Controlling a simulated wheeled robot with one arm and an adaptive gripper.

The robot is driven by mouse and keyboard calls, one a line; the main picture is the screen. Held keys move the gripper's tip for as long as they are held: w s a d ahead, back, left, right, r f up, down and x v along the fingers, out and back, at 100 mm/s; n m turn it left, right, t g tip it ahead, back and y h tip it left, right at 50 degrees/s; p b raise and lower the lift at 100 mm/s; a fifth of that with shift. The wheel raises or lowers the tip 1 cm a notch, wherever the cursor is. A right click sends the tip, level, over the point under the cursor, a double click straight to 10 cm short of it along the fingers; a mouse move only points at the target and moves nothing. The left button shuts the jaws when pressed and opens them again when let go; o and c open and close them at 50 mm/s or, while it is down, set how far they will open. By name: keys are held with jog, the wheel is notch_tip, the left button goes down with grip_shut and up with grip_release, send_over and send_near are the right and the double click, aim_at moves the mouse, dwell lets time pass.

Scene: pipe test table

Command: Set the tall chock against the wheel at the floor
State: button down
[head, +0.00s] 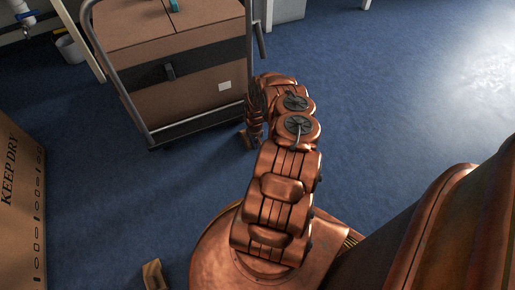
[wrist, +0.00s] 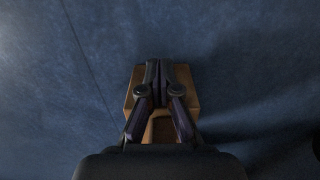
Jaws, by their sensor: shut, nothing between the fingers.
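My gripper (wrist: 158,72) is shut and empty, its fingers together over a tan wooden block (wrist: 188,90) in the wrist view. The block looks like a chock and rests on the blue floor, partly hidden by the fingers. In the head view my gripper (head: 254,125) points down beside the cart's near right corner, with a small part of the wooden block (head: 246,141) showing at its tip. The cart wheel there is hidden, so I cannot tell whether the block touches it. Another wooden block (head: 154,274) lies at the bottom edge of the head view.
The cart (head: 188,128) carries a large cardboard box (head: 185,85). A KEEP DRY carton (head: 22,215) stands at the left edge. A white bucket (head: 69,48) is at the back left. The blue floor is clear to the right of my arm.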

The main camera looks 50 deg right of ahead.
jog(key=shift+w+d, duration=0.15)
jog(key=shift+w, duration=0.25)
jog(key=shift+w+d, duration=0.25)
jog(key=shift+d, duration=0.1)
jog(key=shift+s+a+p, duration=0.25)
jog(key=shift+s+p, duration=0.1)
jog(key=shift+s, duration=0.05)
jog(key=s, duration=0.1)
jog(key=s+a+p, duration=0.1)
jog(key=s, duration=0.1)
jog(key=shift+a+r+p, duration=0.15)
jog(key=shift+a+p, duration=0.15)
jog(key=shift+p, duration=0.05)
notch_tip(320, 180, up, 10)
jog(key=p, duration=0.2)
jog(key=shift+f+p, duration=0.2)
jog(key=shift+p, duration=0.15)
jog(key=shift+w+d+r, duration=0.1)
